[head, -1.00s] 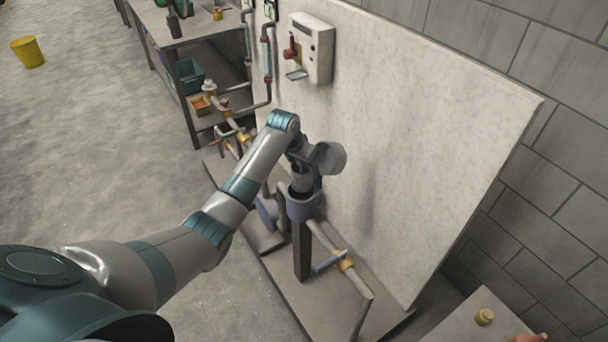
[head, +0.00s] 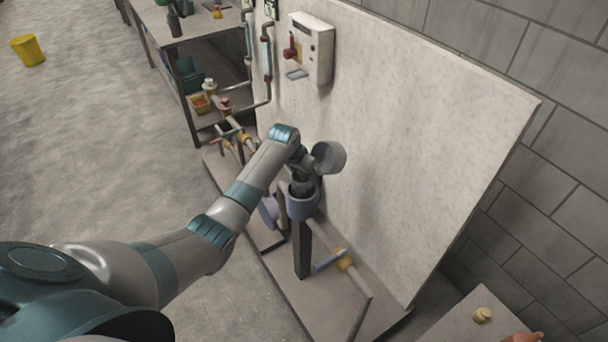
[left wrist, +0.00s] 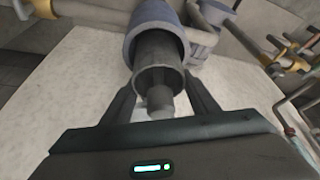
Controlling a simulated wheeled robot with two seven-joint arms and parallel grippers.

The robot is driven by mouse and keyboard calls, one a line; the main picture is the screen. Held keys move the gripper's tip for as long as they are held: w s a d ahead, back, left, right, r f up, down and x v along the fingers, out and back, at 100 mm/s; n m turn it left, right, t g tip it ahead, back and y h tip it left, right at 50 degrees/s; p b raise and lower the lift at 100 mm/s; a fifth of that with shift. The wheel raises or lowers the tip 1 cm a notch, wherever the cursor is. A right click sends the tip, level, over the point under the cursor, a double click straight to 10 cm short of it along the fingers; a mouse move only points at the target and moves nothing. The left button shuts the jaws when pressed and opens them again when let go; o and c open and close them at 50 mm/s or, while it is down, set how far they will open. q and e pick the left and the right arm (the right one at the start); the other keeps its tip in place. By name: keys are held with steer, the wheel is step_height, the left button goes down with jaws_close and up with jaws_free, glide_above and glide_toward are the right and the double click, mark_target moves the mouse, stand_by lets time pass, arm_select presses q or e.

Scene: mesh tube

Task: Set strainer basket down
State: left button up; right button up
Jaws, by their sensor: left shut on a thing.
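My left gripper (head: 300,178) is above the blue-purple strainer housing (head: 302,206) on its dark post, pointing down at its open top. In the left wrist view my left gripper (left wrist: 161,92) has its two fingers on either side of the near end of a dark grey tube, the strainer basket (left wrist: 157,52), and is shut on it. The basket's far end runs into the blue housing (left wrist: 153,14); how deep it sits is hidden. Mesh detail is too dark to tell. My right gripper is not in view.
A pale upright panel (head: 430,130) stands right behind the housing. Pipes with a yellow fitting (head: 345,264) run low beside it. A wall box with a red handle (head: 312,50) is above. A table corner (head: 465,325) is at lower right.

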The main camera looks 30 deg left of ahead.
arm_select(q)
steer(key=shift+f, duration=0.45)
steer(key=o, duration=1.2)
steer(key=shift+c, duration=0.2)
steer(key=shift+r, duration=0.1)
steer(key=shift+r, duration=0.7)
steer(key=b+v, duration=0.1)
steer(key=v, duration=1)
steer(key=shift+s+r, duration=0.25)
steer(key=shift+r, duration=0.05)
